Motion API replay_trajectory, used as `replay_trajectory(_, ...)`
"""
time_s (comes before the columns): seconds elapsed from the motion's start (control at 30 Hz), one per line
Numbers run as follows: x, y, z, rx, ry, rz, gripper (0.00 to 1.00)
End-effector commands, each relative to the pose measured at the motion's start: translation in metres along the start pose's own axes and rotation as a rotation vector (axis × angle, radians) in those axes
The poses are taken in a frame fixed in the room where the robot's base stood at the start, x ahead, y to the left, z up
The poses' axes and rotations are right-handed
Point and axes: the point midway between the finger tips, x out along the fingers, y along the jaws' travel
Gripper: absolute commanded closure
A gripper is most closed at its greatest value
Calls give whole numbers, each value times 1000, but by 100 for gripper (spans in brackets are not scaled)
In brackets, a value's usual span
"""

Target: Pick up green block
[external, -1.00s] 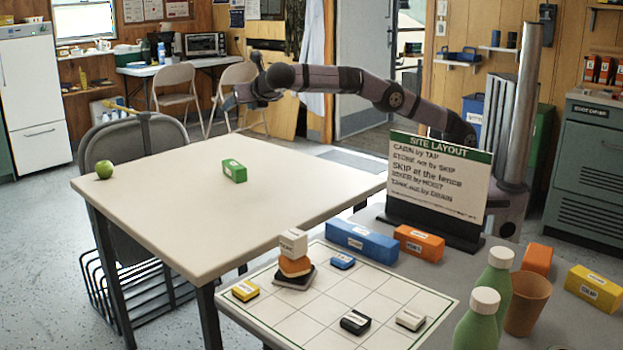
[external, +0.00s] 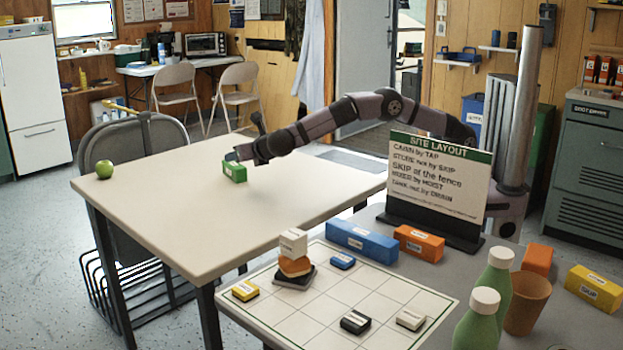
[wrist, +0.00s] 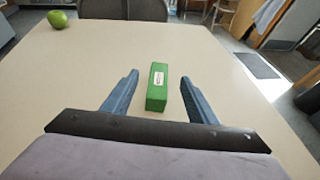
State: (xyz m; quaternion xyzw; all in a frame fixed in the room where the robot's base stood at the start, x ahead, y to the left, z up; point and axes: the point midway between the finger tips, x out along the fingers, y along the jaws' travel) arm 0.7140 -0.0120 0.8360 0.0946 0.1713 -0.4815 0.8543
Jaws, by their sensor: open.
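The green block (external: 235,174) lies on the cream table, a small oblong with a white label. In the wrist view the green block (wrist: 157,88) sits between and a little ahead of my gripper's two blue fingers, with a gap on each side. My gripper (external: 238,155) is open and low over the table, right at the block in the external view. In the wrist view my gripper (wrist: 158,80) shows both fingertips spread apart, and nothing is held.
A green apple (external: 104,169) sits at the table's left corner. The cream table (external: 190,225) is otherwise clear. A sign board (external: 437,180), a white grid board (external: 310,310) with small blocks, and green bottles (external: 494,285) stand in the foreground at right.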

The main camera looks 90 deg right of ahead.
Motion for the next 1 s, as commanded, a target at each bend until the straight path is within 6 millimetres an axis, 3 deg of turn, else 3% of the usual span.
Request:
replay_trajectory(0.03,7,0,-16,-4,0,-1,47)
replay_trajectory(0.2,14,1,-32,3,-2,1,47)
replay_trajectory(0.77,38,0,-32,4,-1,1,47)
replay_trajectory(1.0,66,-1,-31,4,-1,-1,47)
